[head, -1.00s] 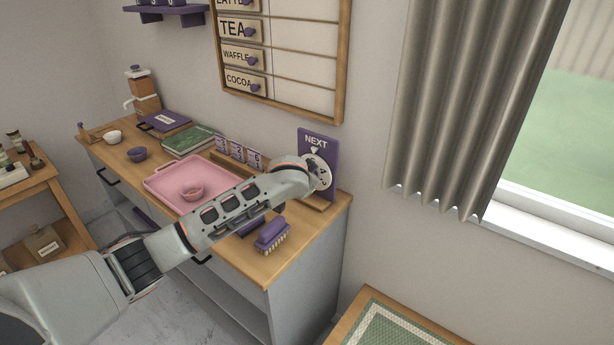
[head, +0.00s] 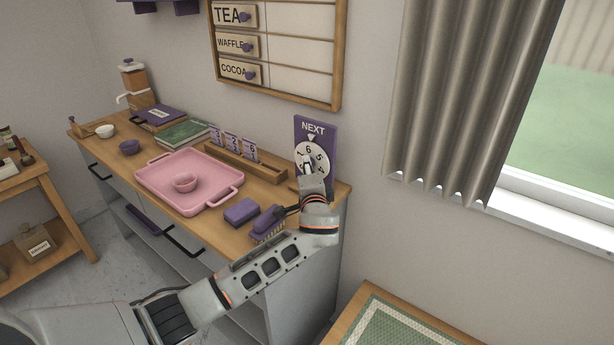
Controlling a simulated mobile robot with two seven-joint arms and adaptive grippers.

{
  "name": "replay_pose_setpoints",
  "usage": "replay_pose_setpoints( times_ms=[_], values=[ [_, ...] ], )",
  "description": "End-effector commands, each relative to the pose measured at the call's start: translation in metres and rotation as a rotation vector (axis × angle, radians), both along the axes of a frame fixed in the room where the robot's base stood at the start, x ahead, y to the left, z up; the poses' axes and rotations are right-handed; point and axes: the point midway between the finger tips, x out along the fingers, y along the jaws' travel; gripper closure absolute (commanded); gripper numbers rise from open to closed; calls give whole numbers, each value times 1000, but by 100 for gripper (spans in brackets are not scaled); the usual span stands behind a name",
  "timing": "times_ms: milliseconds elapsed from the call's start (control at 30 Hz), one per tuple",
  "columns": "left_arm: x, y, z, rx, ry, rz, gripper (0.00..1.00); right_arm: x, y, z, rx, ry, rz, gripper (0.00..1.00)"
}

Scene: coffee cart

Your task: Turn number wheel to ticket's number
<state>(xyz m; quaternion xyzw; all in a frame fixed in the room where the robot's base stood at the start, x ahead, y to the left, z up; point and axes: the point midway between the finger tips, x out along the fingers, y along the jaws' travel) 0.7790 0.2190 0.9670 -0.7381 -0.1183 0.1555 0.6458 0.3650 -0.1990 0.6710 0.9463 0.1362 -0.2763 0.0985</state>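A purple sign reading NEXT (head: 313,128) stands at the right end of the counter against the wall. It carries a white number wheel (head: 322,163) with a small pointer at its top. A 6 appears near the top, under the pointer, with a 5 to its right. Several purple-and-white tickets (head: 231,143) stand in a wooden holder (head: 268,172) to the left; their small numbers are hard to read. My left gripper (head: 307,164) is in front of the wheel and hides its lower middle. Whether its fingers are open or touch the wheel is unclear. My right gripper is not in view.
A purple brush (head: 268,223) and a purple block (head: 241,211) lie at the counter's front, close to my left arm. A menu board (head: 290,52) hangs above.

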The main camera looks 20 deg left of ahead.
Motion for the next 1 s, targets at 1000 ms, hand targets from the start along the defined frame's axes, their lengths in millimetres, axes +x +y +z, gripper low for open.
replay_pose_setpoints(
  times_ms=[1000],
  values=[
    [0, 1, -4, 180, -62, 1, 60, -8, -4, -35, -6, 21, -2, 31]
  ],
)
